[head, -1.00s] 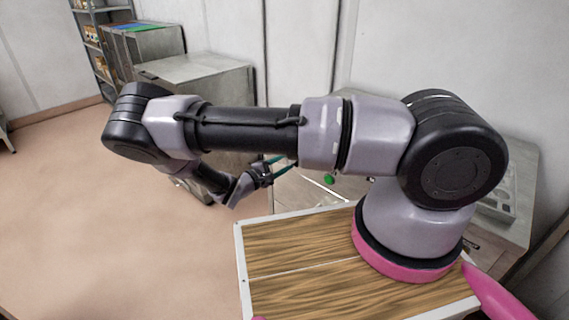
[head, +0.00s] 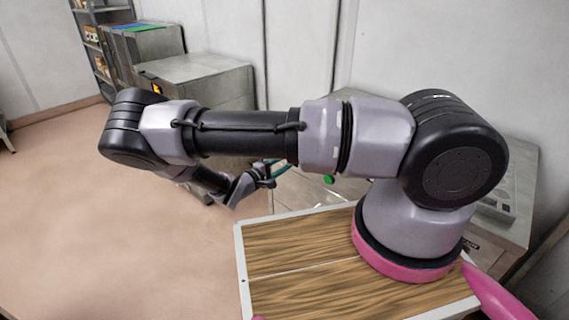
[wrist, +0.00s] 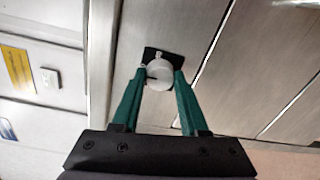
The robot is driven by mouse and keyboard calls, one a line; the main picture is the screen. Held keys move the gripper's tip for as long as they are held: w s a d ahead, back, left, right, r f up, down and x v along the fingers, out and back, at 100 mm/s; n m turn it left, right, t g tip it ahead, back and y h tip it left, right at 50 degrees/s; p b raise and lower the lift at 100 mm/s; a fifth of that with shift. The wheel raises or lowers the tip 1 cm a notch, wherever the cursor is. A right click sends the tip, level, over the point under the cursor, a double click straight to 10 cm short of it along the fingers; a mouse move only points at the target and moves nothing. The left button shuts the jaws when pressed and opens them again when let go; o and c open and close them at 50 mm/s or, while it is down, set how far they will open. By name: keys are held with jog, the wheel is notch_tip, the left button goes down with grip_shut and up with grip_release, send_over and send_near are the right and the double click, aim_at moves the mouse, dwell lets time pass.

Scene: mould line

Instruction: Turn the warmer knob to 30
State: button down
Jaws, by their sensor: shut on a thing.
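The warmer knob (wrist: 159,73) is a pale round dial on a small black square plate, set in a grey metal panel (wrist: 220,75). In the wrist view my gripper (wrist: 160,76) has its two green fingers closed on the knob's two sides. A short dark line shows on the knob's face, and a small pale mark sits on the plate above it. No scale numbers can be read. In the head view my gripper (head: 272,174) is beyond my forearm, near the cabinet front, and the knob is hidden there.
A green button (head: 329,180) sits on the cabinet front right of my gripper. Grey metal cabinets (head: 200,68) and a shelf rack (head: 95,50) stand at the back left. Open floor (head: 80,230) lies to the left. A yellow label (wrist: 17,68) shows in the wrist view.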

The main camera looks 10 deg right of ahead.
jog(key=shift+c, duration=2.2)
grip_release()
jog(key=shift+a, duration=0.1)
jog(key=v, duration=1)
jog(key=shift+s+a, duration=0.25)
jog(key=shift+a, duration=0.05)
jog(key=shift+r, duration=0.1)
